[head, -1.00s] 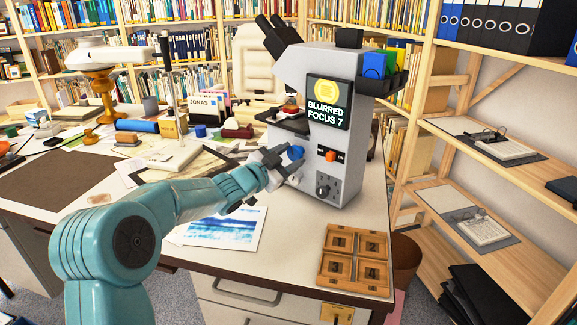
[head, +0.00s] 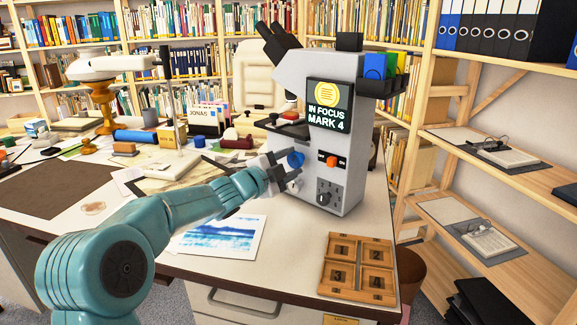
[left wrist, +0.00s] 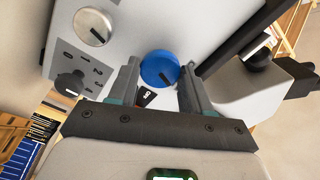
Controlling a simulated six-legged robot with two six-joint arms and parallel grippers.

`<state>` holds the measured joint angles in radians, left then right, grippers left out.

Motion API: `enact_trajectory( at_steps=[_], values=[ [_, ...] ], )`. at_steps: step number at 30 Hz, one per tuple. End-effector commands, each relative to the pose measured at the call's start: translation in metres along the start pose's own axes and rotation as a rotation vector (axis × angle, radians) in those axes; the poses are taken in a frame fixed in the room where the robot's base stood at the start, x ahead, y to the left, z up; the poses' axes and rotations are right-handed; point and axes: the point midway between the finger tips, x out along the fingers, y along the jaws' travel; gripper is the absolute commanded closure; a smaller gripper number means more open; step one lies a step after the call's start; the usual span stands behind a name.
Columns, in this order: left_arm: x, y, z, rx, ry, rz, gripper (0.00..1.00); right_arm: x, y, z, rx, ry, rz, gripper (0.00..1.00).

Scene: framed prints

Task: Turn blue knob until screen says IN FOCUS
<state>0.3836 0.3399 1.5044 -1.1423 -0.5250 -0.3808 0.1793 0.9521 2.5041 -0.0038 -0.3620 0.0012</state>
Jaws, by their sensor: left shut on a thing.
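The grey microscope (head: 318,100) stands on the desk, with its screen (head: 327,118) reading IN FOCUS MARK 4. The blue knob (head: 296,159) is on its side. My right gripper is not in view.
An orange switch (head: 331,162) and a dark dial (head: 325,198) are on the microscope near the knob. A wooden tray with numbered compartments (head: 357,268) and a blue watercolour print (head: 219,237) lie on the desk in front. Shelves stand behind and at right.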

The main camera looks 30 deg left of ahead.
Motion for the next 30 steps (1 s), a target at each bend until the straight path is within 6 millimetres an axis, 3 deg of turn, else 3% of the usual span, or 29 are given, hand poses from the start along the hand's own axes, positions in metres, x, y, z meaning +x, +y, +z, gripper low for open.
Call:
enact_trajectory(
  at_steps=[12,13,15,25,30],
  values=[
    [0.000,-0.001,0.000,0.006,-0.001,-0.002,0.82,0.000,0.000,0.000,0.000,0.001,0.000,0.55],
    [0.000,-0.001,0.000,0.006,-0.001,-0.002,0.45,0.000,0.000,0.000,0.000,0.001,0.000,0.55],
    [0.000,-0.001,0.000,0.006,-0.001,-0.002,0.26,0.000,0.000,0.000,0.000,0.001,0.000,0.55],
    [-0.003,-0.001,0.000,0.005,0.000,-0.001,0.26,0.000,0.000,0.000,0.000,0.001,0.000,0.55],
    [-0.028,-0.002,0.000,0.006,-0.002,-0.001,0.26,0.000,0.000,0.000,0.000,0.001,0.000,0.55]
  ],
)
